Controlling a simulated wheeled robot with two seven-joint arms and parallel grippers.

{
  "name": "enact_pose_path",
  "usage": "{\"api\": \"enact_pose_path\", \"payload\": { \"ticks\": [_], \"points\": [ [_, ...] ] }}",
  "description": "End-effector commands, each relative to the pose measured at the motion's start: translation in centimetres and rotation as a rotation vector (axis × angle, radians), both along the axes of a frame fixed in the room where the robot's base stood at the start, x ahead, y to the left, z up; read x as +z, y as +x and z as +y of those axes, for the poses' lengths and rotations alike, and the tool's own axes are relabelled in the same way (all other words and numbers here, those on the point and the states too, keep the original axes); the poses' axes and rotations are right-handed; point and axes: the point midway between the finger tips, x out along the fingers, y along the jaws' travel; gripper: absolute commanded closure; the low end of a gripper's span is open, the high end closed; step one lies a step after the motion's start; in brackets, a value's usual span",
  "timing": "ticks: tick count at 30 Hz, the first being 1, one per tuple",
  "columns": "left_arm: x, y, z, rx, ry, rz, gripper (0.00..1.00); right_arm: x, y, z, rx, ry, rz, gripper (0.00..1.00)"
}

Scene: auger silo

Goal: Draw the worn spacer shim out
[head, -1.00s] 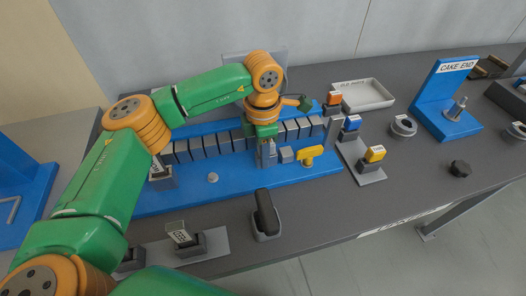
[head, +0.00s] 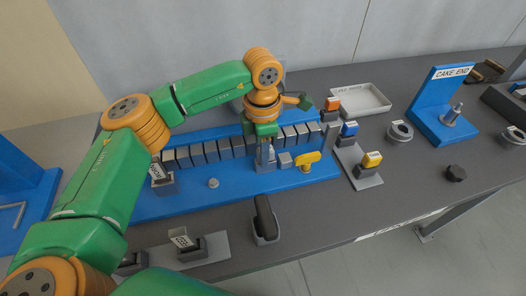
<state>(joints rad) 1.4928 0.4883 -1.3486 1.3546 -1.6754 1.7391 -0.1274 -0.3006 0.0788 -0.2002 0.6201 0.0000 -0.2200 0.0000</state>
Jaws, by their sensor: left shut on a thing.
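A row of grey upright plates (head: 210,151) stands along the blue base (head: 235,192). My left gripper (head: 265,160) reaches down from above at the front of this row, right of its middle. Its grey jaws are shut on a small grey piece, which I take to be the worn spacer shim. The jaws largely hide it, and I cannot tell how far it sits in the row. A small grey block (head: 285,159) and a yellow T-shaped handle (head: 308,161) are just right of the jaws. My right gripper is out of view.
Orange (head: 332,103), blue (head: 349,128) and yellow (head: 371,159) tabbed blocks stand at the right end. Behind them lies a pale tray (head: 362,99). A black-handled tool (head: 265,216) stands in front of the base. The blue cake-end stand (head: 436,105) is farther right.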

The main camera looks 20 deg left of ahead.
Motion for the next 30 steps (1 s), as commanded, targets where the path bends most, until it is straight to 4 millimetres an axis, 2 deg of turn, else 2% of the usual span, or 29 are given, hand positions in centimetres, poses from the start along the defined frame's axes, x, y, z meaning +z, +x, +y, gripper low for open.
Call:
{"api": "enact_pose_path", "payload": {
  "ticks": [1, 19, 30],
  "points": [
    [1.2, 0.3, 0.1, 0.004, -0.001, -0.015, 1.00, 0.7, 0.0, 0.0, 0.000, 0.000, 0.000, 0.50],
    [5.0, 0.2, 0.0, 0.001, 0.001, -0.007, 1.00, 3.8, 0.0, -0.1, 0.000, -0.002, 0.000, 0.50],
    [5.0, 0.1, 0.0, 0.001, 0.001, -0.004, 1.00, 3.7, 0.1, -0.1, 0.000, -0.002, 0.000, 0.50]
  ]
}}
